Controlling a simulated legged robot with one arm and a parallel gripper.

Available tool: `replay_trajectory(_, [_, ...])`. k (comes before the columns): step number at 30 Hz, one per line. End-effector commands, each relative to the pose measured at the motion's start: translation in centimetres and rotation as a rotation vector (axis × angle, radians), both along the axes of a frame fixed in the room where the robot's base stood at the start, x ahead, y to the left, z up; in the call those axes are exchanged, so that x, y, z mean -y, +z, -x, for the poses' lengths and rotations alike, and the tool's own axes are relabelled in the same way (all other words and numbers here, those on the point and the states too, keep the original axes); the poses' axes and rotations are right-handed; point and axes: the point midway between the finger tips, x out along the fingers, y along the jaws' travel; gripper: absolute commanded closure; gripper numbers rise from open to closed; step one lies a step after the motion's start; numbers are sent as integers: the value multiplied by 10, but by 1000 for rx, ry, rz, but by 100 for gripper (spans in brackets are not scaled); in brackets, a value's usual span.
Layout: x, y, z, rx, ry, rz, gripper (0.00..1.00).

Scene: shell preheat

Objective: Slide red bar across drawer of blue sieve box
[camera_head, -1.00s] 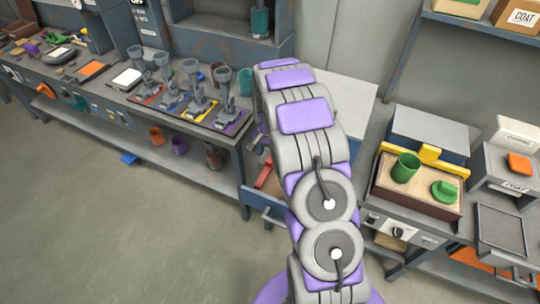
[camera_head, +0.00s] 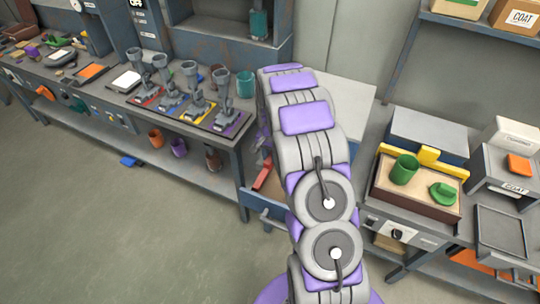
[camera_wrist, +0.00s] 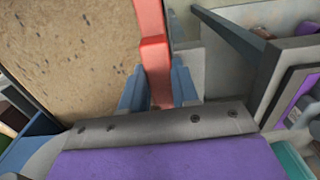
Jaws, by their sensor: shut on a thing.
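The red bar (camera_wrist: 153,55) runs up the middle of the wrist view, between the two blue-grey fingers of my gripper (camera_wrist: 157,88), which is shut on it. A speckled tan surface (camera_wrist: 65,50) lies to the left of the bar, with a blue edge (camera_wrist: 38,128) at its lower left, seemingly part of the blue sieve box. In the head view, the red bar (camera_head: 263,178) shows just left of my arm, above a blue box front (camera_head: 268,203). My arm hides most of the box and my gripper there.
A workbench (camera_head: 222,143) with several grey tools on coloured bases stands to the left. Open floor (camera_head: 110,230) lies at front left.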

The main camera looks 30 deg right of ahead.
Motion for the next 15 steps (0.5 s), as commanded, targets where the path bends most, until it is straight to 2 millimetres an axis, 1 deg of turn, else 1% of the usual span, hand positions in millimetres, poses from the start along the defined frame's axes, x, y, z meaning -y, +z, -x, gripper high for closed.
replay_trajectory(1, [0, 1, -3, 8, 0, 0, 100])
replay_trajectory(11, [-5, 1, 0, 1, 1, 5, 100])
replay_trajectory(15, [4, 2, 9, -2, -3, 4, 100])
